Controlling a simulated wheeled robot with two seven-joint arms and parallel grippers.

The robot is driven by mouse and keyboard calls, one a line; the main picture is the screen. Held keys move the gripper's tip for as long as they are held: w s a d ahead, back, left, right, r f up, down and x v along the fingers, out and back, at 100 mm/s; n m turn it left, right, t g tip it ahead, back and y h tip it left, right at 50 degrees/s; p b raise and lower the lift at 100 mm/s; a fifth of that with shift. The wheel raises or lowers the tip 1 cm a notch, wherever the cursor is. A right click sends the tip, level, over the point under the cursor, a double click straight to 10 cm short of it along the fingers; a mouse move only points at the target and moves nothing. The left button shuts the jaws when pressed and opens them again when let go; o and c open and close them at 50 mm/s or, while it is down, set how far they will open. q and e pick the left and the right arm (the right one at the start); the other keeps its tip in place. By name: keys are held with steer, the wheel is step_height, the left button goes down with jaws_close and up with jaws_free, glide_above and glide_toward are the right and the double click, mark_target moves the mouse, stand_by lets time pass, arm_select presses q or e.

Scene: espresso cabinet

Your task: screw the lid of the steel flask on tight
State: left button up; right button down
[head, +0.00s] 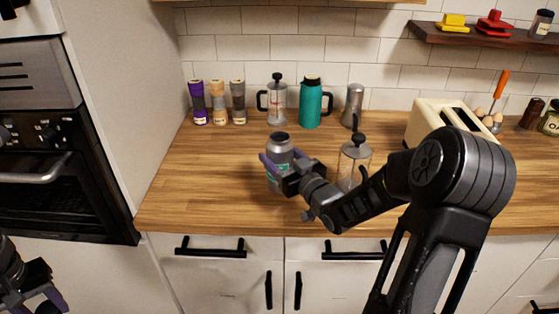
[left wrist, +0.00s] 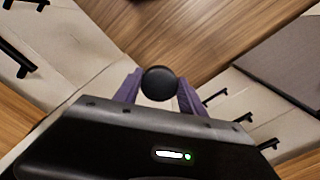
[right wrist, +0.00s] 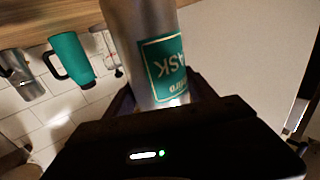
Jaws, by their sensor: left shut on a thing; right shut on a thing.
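The steel flask (head: 276,182), with a green label, is upright at the counter's front left-middle. Its top looks dark, and I cannot tell whether its base touches the counter. My right gripper (head: 285,167) is shut around its body, and the flask (right wrist: 146,45) fills the space between the fingers in the right wrist view. My left gripper (head: 48,302) is low at the left edge, in front of the cabinets and away from the flask. In the left wrist view its purple fingers are shut on a round black lid (left wrist: 158,83).
A glass French press (head: 354,165) stands just right of the flask, close to my right arm. Behind are another press (head: 277,104), a teal mug-flask (head: 311,106), a steel canister (head: 353,103) and a toaster (head: 446,118). The counter (head: 205,180) left of the flask is clear.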

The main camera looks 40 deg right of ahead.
mark_target(279, 141)
steer(key=shift+r, duration=4)
steer(key=c, duration=0.9)
jaws_free()
steer(key=shift+c, duration=0.2)
jaws_close()
